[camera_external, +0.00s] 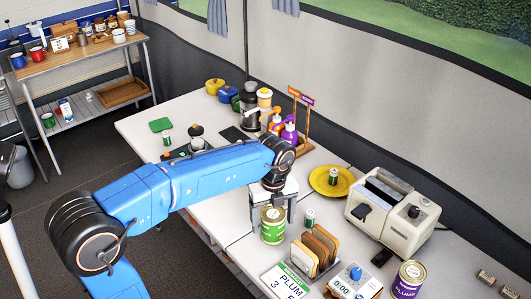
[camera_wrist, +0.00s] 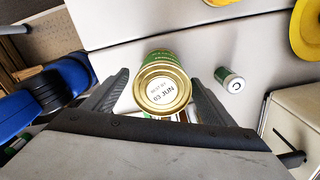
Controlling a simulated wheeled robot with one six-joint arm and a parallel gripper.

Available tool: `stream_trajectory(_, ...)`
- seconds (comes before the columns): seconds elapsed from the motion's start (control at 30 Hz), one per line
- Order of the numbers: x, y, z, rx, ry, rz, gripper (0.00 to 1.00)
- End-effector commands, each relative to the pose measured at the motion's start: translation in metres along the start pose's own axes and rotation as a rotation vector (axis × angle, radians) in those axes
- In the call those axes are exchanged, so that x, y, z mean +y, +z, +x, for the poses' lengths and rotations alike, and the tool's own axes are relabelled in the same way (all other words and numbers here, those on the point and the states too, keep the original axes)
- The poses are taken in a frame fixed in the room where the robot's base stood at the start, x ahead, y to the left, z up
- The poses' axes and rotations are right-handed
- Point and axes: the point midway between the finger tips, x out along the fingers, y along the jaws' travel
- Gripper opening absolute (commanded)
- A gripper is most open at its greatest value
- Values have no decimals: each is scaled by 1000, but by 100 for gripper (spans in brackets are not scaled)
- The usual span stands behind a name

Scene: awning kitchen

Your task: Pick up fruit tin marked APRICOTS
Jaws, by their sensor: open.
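A tin (camera_external: 272,227) with a green label and gold rims stands upright on the white table, below and in front of my gripper. I cannot read APRICOTS on it. In the wrist view the tin (camera_wrist: 163,88) shows its gold end, printed with a "JUN" date, between the two dark fingers. My gripper (camera_external: 272,212) is open, and the wrist view shows its fingers (camera_wrist: 160,78) on either side of the tin with gaps. A second tin (camera_external: 408,280), with a purple label, stands at the lower right.
A toast rack (camera_external: 315,250) with bread stands right beside the green tin. A small green-and-white cylinder (camera_external: 310,217) stands close behind; it also shows in the wrist view (camera_wrist: 229,79). A scale (camera_external: 354,285), a printed card (camera_external: 285,281), a toaster (camera_external: 392,212) and a yellow plate (camera_external: 320,183) crowd the right.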

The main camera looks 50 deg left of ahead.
Motion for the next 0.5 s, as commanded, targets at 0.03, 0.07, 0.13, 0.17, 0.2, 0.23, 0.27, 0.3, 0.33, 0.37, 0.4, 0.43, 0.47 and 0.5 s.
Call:
stream_trajectory(0.03, 0, 2, 8, 1, 2, -1, 78)
stream_trajectory(0.07, -1, 2, 13, 2, 3, -1, 78)
stream_trajectory(0.13, -2, 4, 22, 1, 3, -1, 78)
stream_trajectory(0.17, -2, 4, 26, 1, 2, 0, 78)
stream_trajectory(0.2, -2, 4, 30, 1, 2, 0, 78)
stream_trajectory(0.23, -1, 4, 33, 1, 2, 0, 78)
stream_trajectory(0.27, -2, 4, 36, 0, 1, 0, 78)
stream_trajectory(0.3, -2, 4, 38, 0, 1, 0, 78)
stream_trajectory(0.33, -2, 4, 39, 0, 0, 0, 78)
stream_trajectory(0.37, -2, 4, 40, 0, 0, 0, 78)
stream_trajectory(0.4, -2, 4, 40, 0, 0, -1, 78)
stream_trajectory(0.43, -2, 4, 40, 0, 0, -1, 78)
stream_trajectory(0.47, -2, 4, 40, 0, 0, -1, 78)
stream_trajectory(0.5, -2, 4, 40, 0, 0, -1, 78)
